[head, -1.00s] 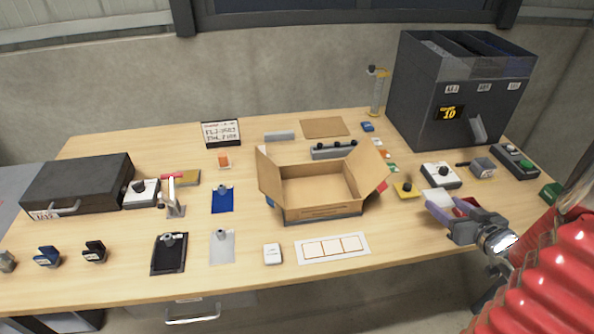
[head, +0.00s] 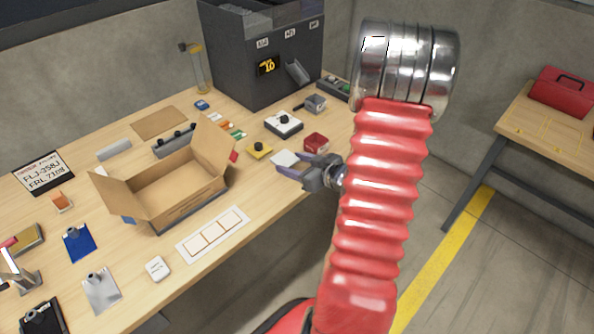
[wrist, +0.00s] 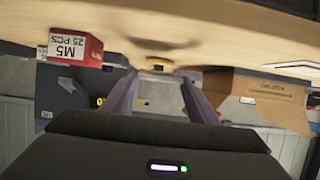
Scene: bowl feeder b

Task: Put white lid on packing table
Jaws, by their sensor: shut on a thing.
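My gripper (head: 296,165), with purple fingers, is at the front edge of the wooden workbench (head: 250,190), left of my red arm sleeve. A flat white piece, which looks like the white lid (head: 283,158), shows at its fingertips in the head view. The gripper is shut on it, partly hiding it. A second wooden table (head: 562,122), with a yellow outlined square, stands at the far right. I cannot tell from labels which is the packing table.
A red box (head: 316,142) and a yellow block with a black knob (head: 259,150) lie close behind my gripper. An open cardboard box (head: 170,190) is left of it. A red toolbox (head: 562,92) stands on the right table. Open floor lies between the tables.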

